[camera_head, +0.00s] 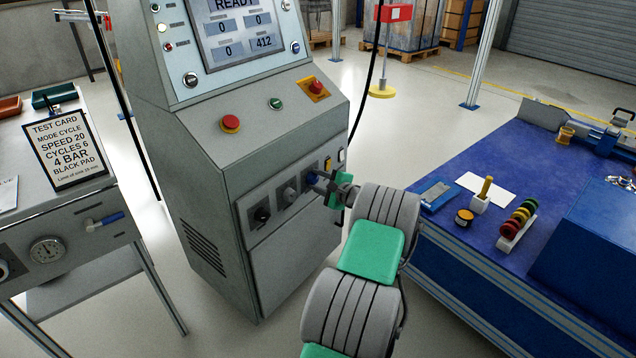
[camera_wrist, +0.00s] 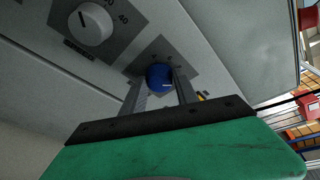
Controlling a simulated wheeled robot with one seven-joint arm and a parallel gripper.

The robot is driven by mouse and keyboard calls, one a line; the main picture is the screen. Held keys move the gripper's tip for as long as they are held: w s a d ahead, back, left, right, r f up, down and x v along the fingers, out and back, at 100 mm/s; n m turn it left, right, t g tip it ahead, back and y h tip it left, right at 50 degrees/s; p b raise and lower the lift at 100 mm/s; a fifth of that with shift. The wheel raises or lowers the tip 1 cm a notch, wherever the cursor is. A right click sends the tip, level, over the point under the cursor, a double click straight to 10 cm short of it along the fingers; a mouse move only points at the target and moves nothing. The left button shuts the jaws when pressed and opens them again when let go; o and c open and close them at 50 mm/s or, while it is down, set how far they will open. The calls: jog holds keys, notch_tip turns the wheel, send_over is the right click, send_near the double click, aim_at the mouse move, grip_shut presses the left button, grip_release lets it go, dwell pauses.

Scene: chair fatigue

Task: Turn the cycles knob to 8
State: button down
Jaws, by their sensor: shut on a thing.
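The console's front panel (camera_head: 255,225) carries a row of knobs. The black knob (camera_head: 262,214) is at the left and the grey knob (camera_head: 289,194) is in the middle. The blue knob (camera_wrist: 158,77) is at the right, mostly hidden behind my gripper (camera_head: 318,181) in the head view. In the wrist view my gripper (camera_wrist: 159,86) has its two fingers on either side of the blue knob, shut on it. A pale mark shows on the knob's lower right side. The scale figures around it and its label are too small to read.
The console screen (camera_head: 238,30) shows READY. Red buttons (camera_head: 230,124) sit on the sloped face. A blue table (camera_head: 470,215) with small items stands at the right. The grey knob (camera_wrist: 90,24) also shows in the wrist view.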

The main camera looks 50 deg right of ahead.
jog(key=n+b, duration=0.1)
jog(key=n+h+b, duration=0.1)
jog(key=shift+a+f+n+t, duration=0.15)
jog(key=shift+f+n+t, duration=0.15)
jog(key=shift+n+b, duration=0.4)
jog(key=shift+b, duration=0.1)
jog(key=shift+r+h, duration=0.1)
jog(key=shift+h, duration=0.2)
jog(key=c, duration=0.9)
grip_release()
jog(key=shift+c, duration=0.2)
jog(key=p+v, duration=0.2)
jog(key=v, duration=0.6)
